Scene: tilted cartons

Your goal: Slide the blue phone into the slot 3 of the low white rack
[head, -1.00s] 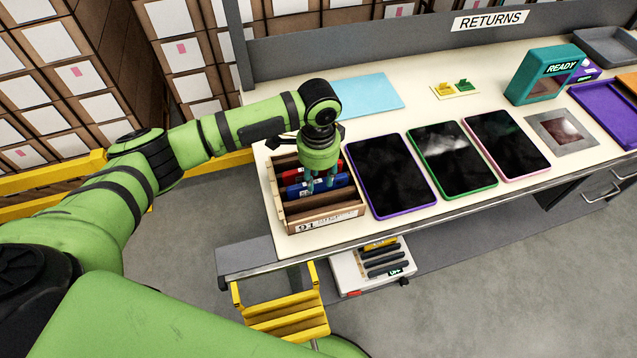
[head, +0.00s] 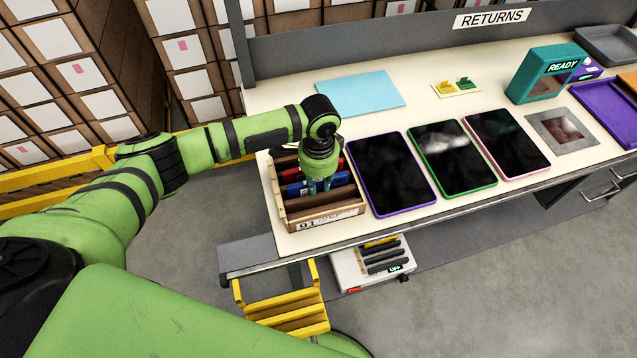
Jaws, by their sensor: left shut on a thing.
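The blue phone (head: 294,189) stands on edge in a tilted brown carton (head: 327,216) at the near left of the table. My left gripper (head: 319,187) points down into the carton and is shut on the blue phone, hiding its middle. A red item (head: 288,177) shows just behind the phone. The low white rack (head: 347,272) is below the table's front edge, with dark slots, a yellow piece at the back and a small green label. Its slot numbers are not readable. My right gripper is not in view.
Purple-, green- and pink-edged tablets (head: 391,174) lie right of the carton. A blue sheet (head: 360,94) lies behind it. A teal READY frame (head: 545,73) stands farther right. A yellow step (head: 287,312) is left of the rack. Grey floor is clear at right.

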